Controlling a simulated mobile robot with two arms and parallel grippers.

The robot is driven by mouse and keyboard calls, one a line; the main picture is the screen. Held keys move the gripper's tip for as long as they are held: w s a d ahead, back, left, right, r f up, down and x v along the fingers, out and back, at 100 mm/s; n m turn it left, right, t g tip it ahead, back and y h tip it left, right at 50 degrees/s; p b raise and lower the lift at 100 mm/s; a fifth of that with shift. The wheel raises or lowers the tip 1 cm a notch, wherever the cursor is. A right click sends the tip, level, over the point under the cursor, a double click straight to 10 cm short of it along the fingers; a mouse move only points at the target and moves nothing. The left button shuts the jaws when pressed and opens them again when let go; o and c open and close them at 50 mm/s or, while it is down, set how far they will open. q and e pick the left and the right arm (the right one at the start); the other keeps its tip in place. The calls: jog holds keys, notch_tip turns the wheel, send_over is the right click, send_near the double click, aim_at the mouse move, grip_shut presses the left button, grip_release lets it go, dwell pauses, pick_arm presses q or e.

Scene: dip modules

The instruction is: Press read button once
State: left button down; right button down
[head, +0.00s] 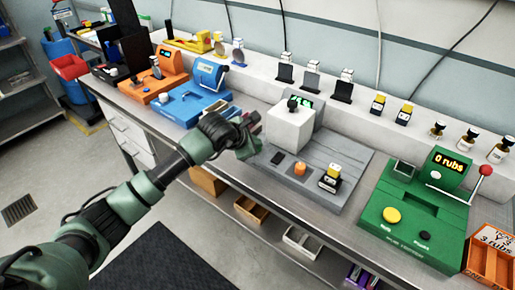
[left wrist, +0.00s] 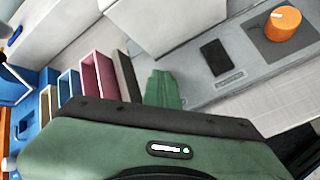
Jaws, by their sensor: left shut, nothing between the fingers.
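A grey module (head: 325,150) on the bench carries an orange round button (head: 300,169), a flat black pad (head: 277,158) and a white block (head: 291,128). No label saying "read" is legible. The orange button also shows at the upper right of the left wrist view (left wrist: 283,23), with the black pad (left wrist: 215,57) left of it. My left gripper (head: 252,138) is shut and empty, at the left side of the grey module, left of the black pad and apart from the orange button. Its green fingers (left wrist: 162,90) show in the left wrist view. My right gripper is not in view.
A green module (head: 410,220) with a yellow button and red-knobbed lever is at the right. A blue module (head: 190,108) and an orange one (head: 153,88) are at the left. Small bottles line the back ledge.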

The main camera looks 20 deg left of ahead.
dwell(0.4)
pick_arm(q)
jog(key=shift+r+p, duration=0.3)
jog(key=shift+r, duration=0.4)
jog(key=shift+r, duration=0.1)
jog(key=shift+r+p, duration=1.2)
jog(key=shift+r, duration=1.25)
